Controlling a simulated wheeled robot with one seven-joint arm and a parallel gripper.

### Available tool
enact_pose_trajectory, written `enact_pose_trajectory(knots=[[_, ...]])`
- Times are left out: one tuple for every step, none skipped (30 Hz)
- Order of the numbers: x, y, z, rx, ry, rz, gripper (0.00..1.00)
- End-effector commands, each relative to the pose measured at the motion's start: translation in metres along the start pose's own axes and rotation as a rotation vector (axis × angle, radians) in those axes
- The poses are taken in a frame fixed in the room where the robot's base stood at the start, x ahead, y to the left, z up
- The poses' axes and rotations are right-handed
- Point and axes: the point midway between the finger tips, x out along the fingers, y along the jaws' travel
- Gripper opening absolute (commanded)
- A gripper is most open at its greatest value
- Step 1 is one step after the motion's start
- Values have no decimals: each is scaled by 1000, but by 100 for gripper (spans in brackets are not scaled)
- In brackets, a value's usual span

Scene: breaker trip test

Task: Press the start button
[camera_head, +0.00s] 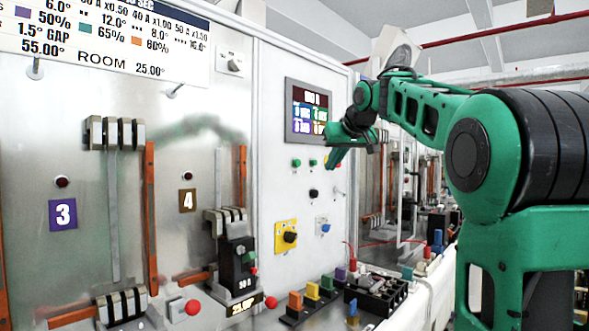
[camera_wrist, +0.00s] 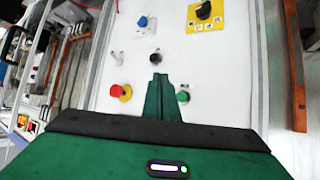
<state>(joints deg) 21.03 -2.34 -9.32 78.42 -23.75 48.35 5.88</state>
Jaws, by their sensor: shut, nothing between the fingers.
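My green gripper (camera_head: 331,167) is shut and empty, in front of the panel at the right of the button row. Its fingers (camera_wrist: 159,77) point at the panel between these buttons and hide part of it. Contact cannot be told.
A lit screen (camera_head: 308,112) is above the buttons. Below are a black knob (camera_head: 314,193), a blue switch (camera_head: 322,226) and a yellow plate with a black knob (camera_head: 280,246). A bench with coloured terminals (camera_head: 312,291) stands below. Breakers (camera_head: 117,133) are at left.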

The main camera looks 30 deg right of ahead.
Motion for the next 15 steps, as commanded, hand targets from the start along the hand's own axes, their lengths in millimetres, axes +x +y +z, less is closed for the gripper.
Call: enact_pose_trajectory(knots=[[0, 0, -3, -3, 5, 0, 0], [0, 0, -4, -4, 7, 0, 0], [-1, 0, -5, -4, 9, 0, 0], [-1, 0, -5, -4, 9, 0, 0], [-1, 0, -5, -4, 8, 0, 0], [-1, 0, -5, -4, 8, 0, 0], [-1, 0, -4, -4, 8, 0, 0], [-1, 0, -4, -4, 8, 0, 0], [-1, 0, -4, -4, 7, 0, 0], [-1, 0, -4, -4, 7, 0, 0], [0, 0, -4, -4, 7, 0, 0], [0, 0, -4, -4, 7, 0, 0], [1, -1, -5, -4, 7, 0, 0], [2, -2, -5, -5, 7, -1, 0], [3, -3, -6, -5, 6, -1, 0]])
